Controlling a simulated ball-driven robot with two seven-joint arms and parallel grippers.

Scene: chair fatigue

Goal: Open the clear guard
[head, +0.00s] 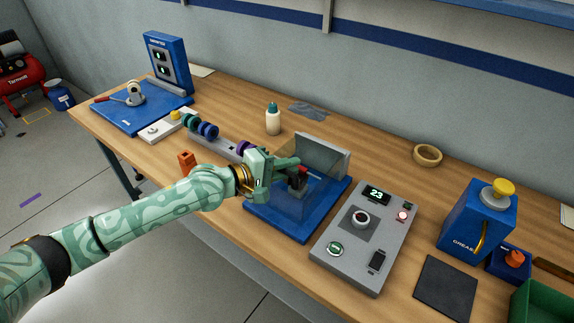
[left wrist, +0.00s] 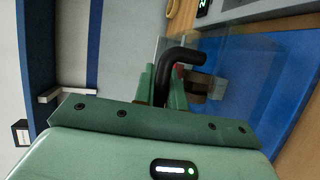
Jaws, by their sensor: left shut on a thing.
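The clear guard (head: 318,206) is a see-through panel over a blue base (head: 337,200) on the workbench. A light grey plate (head: 325,153) stands upright at the back of that base. My left gripper (head: 296,170) is over the base at the guard. In the left wrist view, its fingers (left wrist: 168,85) are shut on a bent black handle (left wrist: 184,56), and the clear panel shows faintly behind. A small dark part with a red piece (head: 302,174) sits under or behind the fingers, partly hidden. The right gripper is not in view.
A grey device with a lit display (head: 369,236) stands right of the base. A blue grease dispenser (head: 478,222) is farther right. An orange block (head: 187,161) lies left, near my arm.

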